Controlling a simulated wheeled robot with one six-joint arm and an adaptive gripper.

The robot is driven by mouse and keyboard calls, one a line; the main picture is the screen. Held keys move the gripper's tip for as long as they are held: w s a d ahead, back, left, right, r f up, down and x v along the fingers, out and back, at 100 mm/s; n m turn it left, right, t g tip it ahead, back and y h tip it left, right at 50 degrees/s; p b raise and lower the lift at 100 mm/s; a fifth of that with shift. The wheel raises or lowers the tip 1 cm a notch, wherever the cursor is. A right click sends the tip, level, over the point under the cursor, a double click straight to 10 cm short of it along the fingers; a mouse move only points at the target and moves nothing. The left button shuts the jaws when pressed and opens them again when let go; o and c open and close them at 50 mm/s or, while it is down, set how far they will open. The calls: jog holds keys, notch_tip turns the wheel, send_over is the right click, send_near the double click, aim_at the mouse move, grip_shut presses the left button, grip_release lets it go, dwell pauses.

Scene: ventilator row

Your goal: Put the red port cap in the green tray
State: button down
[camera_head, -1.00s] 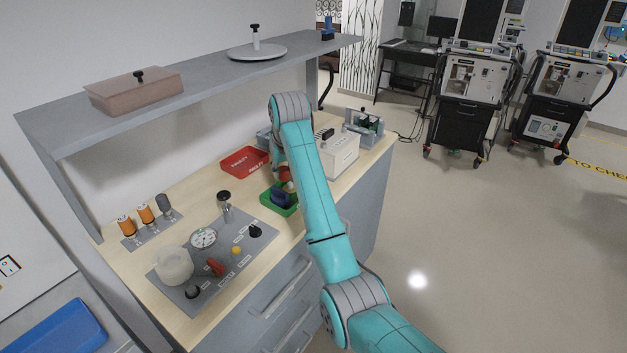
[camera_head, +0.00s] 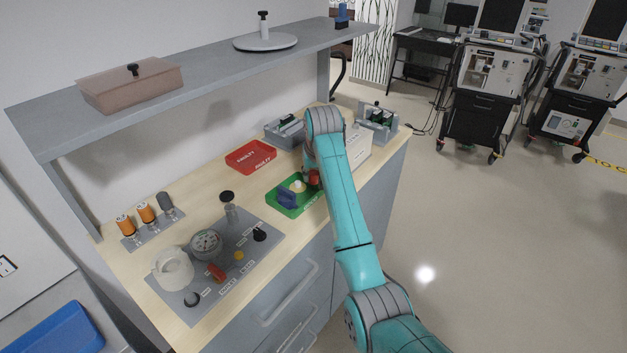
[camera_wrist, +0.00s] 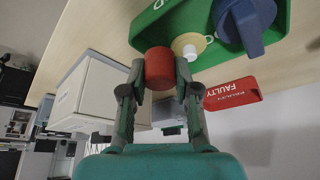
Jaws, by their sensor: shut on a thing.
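A red port cap (camera_wrist: 159,68) is held between the two fingertips of my gripper (camera_wrist: 160,80) in the wrist view. In the head view the red cap (camera_head: 313,177) shows at the right end of the green tray (camera_head: 289,207), below my wrist. Whether it is over the tray or just beside its edge is hard to tell. The green tray (camera_wrist: 180,25) also shows just beyond the cap in the wrist view. In it lie a blue part (camera_head: 286,199) and a cream-coloured part (camera_wrist: 189,46). My arm hides part of the area around the gripper.
A red tray (camera_head: 250,157) marked FAULTY lies behind the green one. A white box (camera_head: 357,146) and grey holders stand to the right. A grey panel (camera_head: 225,262) with a gauge and knobs is at the left front. The shelf (camera_head: 200,75) overhangs the back.

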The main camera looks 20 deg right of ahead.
aim_at(314, 180)
jog(key=shift+f, duration=1.2)
jog(key=shift+s+f, duration=0.1)
jog(key=shift+f, duration=0.5)
jog(key=c, duration=0.8)
grip_release()
jog(key=shift+f, duration=0.2)
jog(key=shift+c, duration=0.2)
jog(key=shift+r, duration=0.1)
jog(key=shift+r, duration=0.25)
jog(key=v, duration=1.2)
jog(key=shift+r, duration=0.5)
